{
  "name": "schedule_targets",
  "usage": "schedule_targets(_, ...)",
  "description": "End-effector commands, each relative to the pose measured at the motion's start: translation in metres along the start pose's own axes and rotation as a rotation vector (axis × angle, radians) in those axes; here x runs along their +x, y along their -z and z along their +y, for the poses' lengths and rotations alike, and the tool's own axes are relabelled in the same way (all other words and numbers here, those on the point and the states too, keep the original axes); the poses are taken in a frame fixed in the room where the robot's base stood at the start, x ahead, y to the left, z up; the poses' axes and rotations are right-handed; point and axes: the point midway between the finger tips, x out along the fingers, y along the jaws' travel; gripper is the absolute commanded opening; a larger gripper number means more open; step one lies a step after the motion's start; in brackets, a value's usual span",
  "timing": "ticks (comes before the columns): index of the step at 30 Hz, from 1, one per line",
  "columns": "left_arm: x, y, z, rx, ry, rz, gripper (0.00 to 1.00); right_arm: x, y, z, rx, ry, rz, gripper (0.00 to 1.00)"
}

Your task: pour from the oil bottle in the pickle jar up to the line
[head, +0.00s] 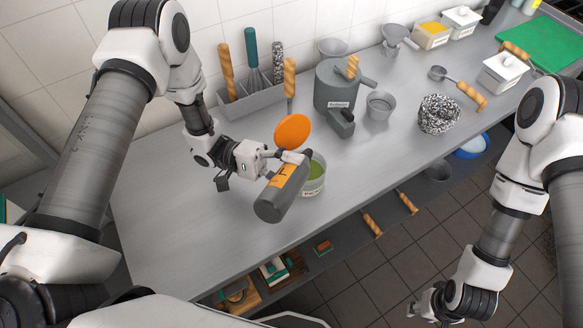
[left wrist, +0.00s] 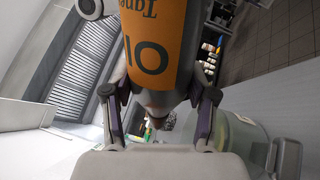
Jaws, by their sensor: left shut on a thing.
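The oil bottle (head: 270,204) is dark grey with an orange label. My left gripper (head: 292,160) is shut on it, and the wrist view shows the label (left wrist: 155,45) between the fingers (left wrist: 160,120). The bottle lies tilted in the head view, its broad base to the lower left and its neck end by the jar's rim. The pickle jar (head: 314,186) stands on the counter just right of the bottle, with green contents, partly hidden by the bottle. Its clear wall shows in the wrist view (left wrist: 240,135). The line and any flow cannot be made out. My right gripper (head: 430,306) hangs low at the right, away from both.
An orange round-headed utensil (head: 292,131) stands behind the jar. A grey can (head: 333,88), a metal cup (head: 380,105) and a speckled bowl (head: 438,115) stand further right. A utensil holder (head: 252,101) is at the wall. The counter's left part is clear.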

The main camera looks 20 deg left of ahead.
Motion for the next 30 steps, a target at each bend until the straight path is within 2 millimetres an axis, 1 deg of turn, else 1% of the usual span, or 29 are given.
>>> schedule_targets(1, 0.001, -0.001, 0.004, -0.016, -0.001, 0.003, 0.0, -0.005, 0.0, 0.0, 0.0, 0.0, 0.0, 0.4)
schedule_targets(9, 0.002, 0.001, 0.013, -0.125, 0.0, 0.02, 0.0, -0.016, 0.0, 0.0, 0.0, 0.0, 0.0, 0.4)
schedule_targets(11, 0.002, 0.002, 0.009, -0.121, 0.0, 0.019, 0.0, -0.013, 0.0, 0.0, 0.0, 0.0, 0.0, 0.4)
schedule_targets(14, 0.0, 0.003, 0.001, -0.024, 0.0, 0.004, 0.0, 0.0, 0.0, 0.0, 0.0, 0.0, 0.0, 0.4)
schedule_targets(16, -0.001, 0.004, -0.006, 0.107, 0.0, -0.019, 0.0, 0.012, 0.0, 0.0, 0.0, 0.0, 0.0, 0.4)
schedule_targets(18, -0.001, 0.003, -0.009, 0.231, -0.001, -0.038, 0.0, 0.019, 0.0, 0.0, 0.0, 0.0, -0.001, 0.4)
schedule_targets(21, -0.001, 0.001, -0.007, 0.319, -0.001, -0.053, 0.0, 0.02, 0.0, 0.0, 0.0, 0.0, -0.001, 0.4)
schedule_targets(28, -0.001, 0.0, -0.004, 0.328, -0.002, -0.053, 0.0, 0.017, 0.0, 0.0, 0.0, 0.0, 0.0, 0.4)
schedule_targets(30, 0.0, 0.0, 0.001, 0.362, -0.002, -0.059, 0.0, 0.015, 0.0, 0.0, 0.0, 0.0, 0.0, 0.4)
